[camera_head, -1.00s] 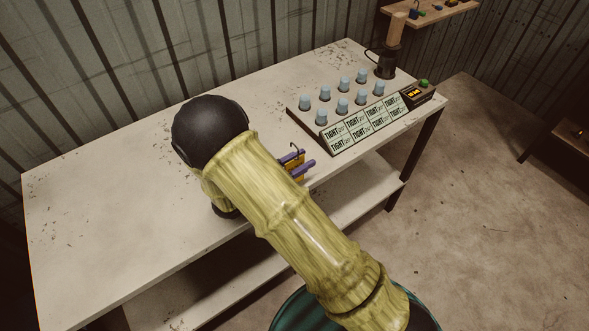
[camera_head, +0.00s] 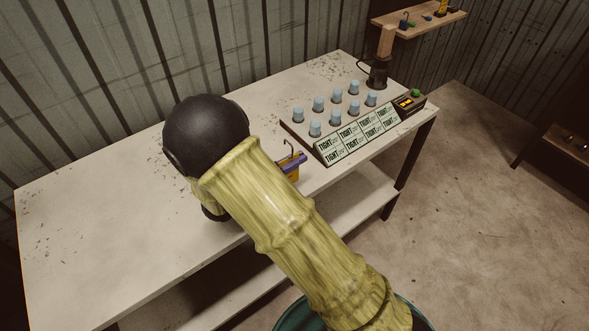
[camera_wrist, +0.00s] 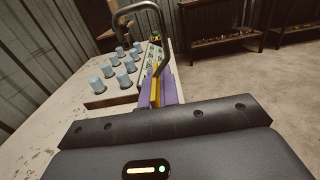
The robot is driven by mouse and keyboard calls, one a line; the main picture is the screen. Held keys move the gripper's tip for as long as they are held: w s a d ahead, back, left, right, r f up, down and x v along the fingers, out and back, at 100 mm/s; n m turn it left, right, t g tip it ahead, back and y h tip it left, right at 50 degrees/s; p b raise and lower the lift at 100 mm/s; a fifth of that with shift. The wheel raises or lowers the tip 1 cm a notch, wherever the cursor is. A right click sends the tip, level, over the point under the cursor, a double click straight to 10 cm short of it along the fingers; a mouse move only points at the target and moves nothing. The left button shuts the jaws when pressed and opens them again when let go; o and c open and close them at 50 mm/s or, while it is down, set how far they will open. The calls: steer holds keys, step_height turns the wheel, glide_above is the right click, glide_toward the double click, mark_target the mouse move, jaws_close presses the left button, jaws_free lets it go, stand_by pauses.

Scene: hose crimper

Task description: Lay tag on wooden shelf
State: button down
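My gripper (camera_head: 292,162) has purple fingers and is shut on a yellow tag (camera_wrist: 155,94) with a grey metal hook or shackle. The hook rises above the fingers in the wrist view. Most of the tag is hidden between the fingers, and my arm covers part of the gripper in the head view. The gripper is over the front part of the white table, left of the peg board. A wooden shelf (camera_head: 398,23) with small coloured items on it is at the top right of the head view, away from the gripper.
The white table (camera_head: 100,215) holds a board with several light-blue pegs (camera_head: 337,117) and "TIGHT" labels. A small box with a green button (camera_head: 409,104) and a dark, jug-like base (camera_head: 377,75) stand at its right end.

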step_height(320, 180, up, 5)
steer(key=shift+r, duration=0.1)
stand_by(0.6)
